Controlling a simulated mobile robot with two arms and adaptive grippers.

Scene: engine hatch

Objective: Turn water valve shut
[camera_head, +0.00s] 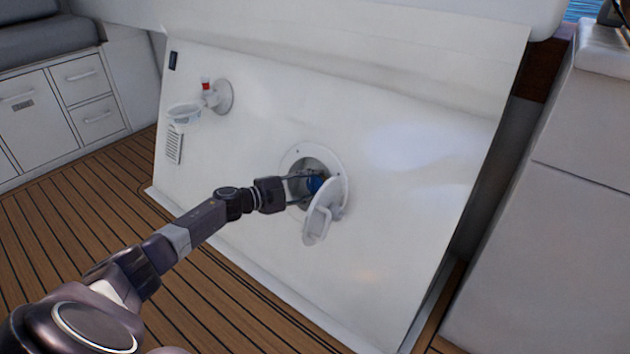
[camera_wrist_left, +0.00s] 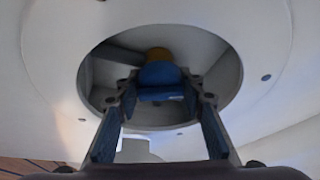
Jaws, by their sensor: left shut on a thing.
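The water valve has a blue handle (camera_head: 315,184) and sits inside a round recess in the white panel. In the left wrist view the blue handle (camera_wrist_left: 161,82) is between my fingertips, with a yellow-brown part behind it. My left gripper (camera_head: 307,181) reaches into the recess from the left and is shut on the blue handle; it also shows in the left wrist view (camera_wrist_left: 160,98). The white round cover (camera_head: 322,214) of the recess hangs open below it. My right gripper is not in view.
The white hatch panel (camera_head: 420,190) leans back, its lower edge by the wooden deck (camera_head: 110,195). A second round fitting (camera_head: 222,97) with a red part and an open cover is at the upper left, above a small vent (camera_head: 174,147). White cabinets stand on both sides.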

